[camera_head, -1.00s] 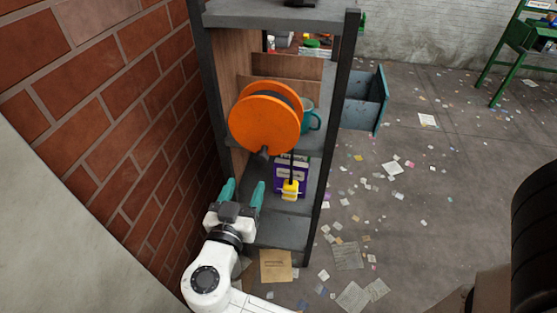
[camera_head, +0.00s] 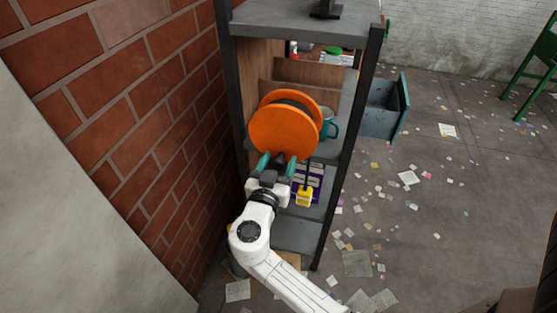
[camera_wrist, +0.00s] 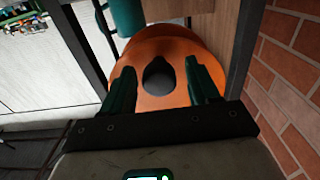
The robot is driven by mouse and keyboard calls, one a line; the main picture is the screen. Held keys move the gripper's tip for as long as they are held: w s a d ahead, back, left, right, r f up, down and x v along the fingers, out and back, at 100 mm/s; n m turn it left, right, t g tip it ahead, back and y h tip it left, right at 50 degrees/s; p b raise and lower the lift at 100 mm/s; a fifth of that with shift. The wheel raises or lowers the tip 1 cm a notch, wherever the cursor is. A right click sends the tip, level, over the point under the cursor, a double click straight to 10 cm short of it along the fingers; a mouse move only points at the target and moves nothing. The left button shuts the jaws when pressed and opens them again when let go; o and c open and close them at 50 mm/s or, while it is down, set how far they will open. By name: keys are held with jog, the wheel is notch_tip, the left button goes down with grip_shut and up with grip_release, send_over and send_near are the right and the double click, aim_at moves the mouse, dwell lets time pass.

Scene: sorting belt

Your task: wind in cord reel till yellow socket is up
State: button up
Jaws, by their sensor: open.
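The orange cord reel (camera_head: 284,130) is mounted at the shelf unit, above the lower shelf. The yellow socket (camera_head: 304,197) hangs below it on a dark cord, low in front of a purple box. My gripper (camera_head: 277,163) is open at the lower edge of the reel's front disc. In the wrist view, the open fingers of my gripper (camera_wrist: 159,85) stand to both sides of a dark knob (camera_wrist: 158,76) on the orange reel (camera_wrist: 180,42). I cannot tell whether the fingers touch the knob.
The grey shelf unit (camera_head: 300,31) has dark posts close around the reel. A teal mug (camera_head: 328,124) stands right of the reel, and the purple box (camera_head: 313,177) is behind the socket. A brick wall (camera_head: 130,95) is close on the left. Papers litter the floor to the right.

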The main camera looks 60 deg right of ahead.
jog(key=shift+d, duration=0.1)
jog(key=shift+c, duration=0.3)
grip_shut()
dwell(0.4)
